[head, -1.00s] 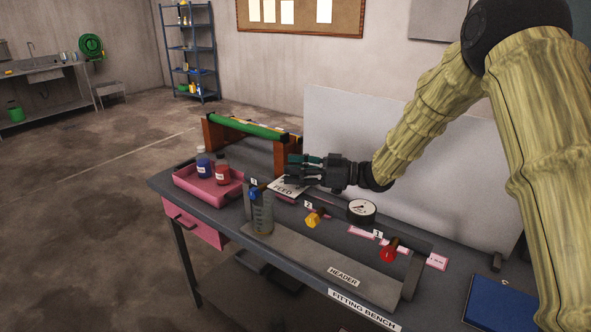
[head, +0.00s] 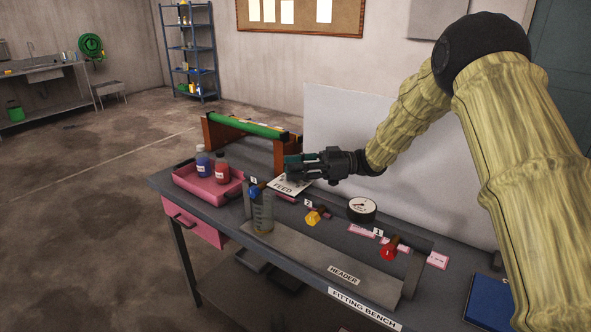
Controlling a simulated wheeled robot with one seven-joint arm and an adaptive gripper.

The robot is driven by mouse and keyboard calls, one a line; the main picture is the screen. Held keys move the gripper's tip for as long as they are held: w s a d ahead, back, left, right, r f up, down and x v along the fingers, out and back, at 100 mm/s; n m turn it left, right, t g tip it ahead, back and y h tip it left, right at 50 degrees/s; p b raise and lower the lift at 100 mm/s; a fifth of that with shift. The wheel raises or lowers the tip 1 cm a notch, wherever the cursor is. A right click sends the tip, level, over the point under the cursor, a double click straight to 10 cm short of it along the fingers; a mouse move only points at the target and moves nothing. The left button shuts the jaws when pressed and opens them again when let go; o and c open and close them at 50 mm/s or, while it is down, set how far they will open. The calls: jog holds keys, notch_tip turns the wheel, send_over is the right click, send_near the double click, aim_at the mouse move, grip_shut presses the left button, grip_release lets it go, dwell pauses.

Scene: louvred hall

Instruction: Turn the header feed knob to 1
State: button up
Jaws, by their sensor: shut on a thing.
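A white FEED plate (head: 289,187) lies at the back of the bench, behind the grey header (head: 330,262). My gripper (head: 291,167) reaches in from the right, just above the plate, with its fingers closed on the feed knob. The fingers hide the knob, so I cannot read its setting. Along the header are a blue tap by tag 3 (head: 254,191), a yellow tap by tag 2 (head: 313,217) and a red tap by tag 1 (head: 389,252).
A clear cylinder (head: 262,215) stands below the blue tap. A pink tray (head: 207,186) with a blue and a red bottle is at left. A round gauge (head: 361,209) sits right of the gripper. A green roller on a wooden frame (head: 246,128) and a white panel (head: 400,140) stand behind.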

jog(key=shift+n+g+h+b, duration=0.4)
jog(key=shift+n+g, duration=0.7)
jog(key=shift+g, duration=0.6)
jog(key=o, duration=1.1)
jog(key=shift+c, duration=0.2)
jog(key=shift+r, duration=0.1)
notch_tip(320, 180, up, 10)
jog(key=shift+f, duration=0.1)
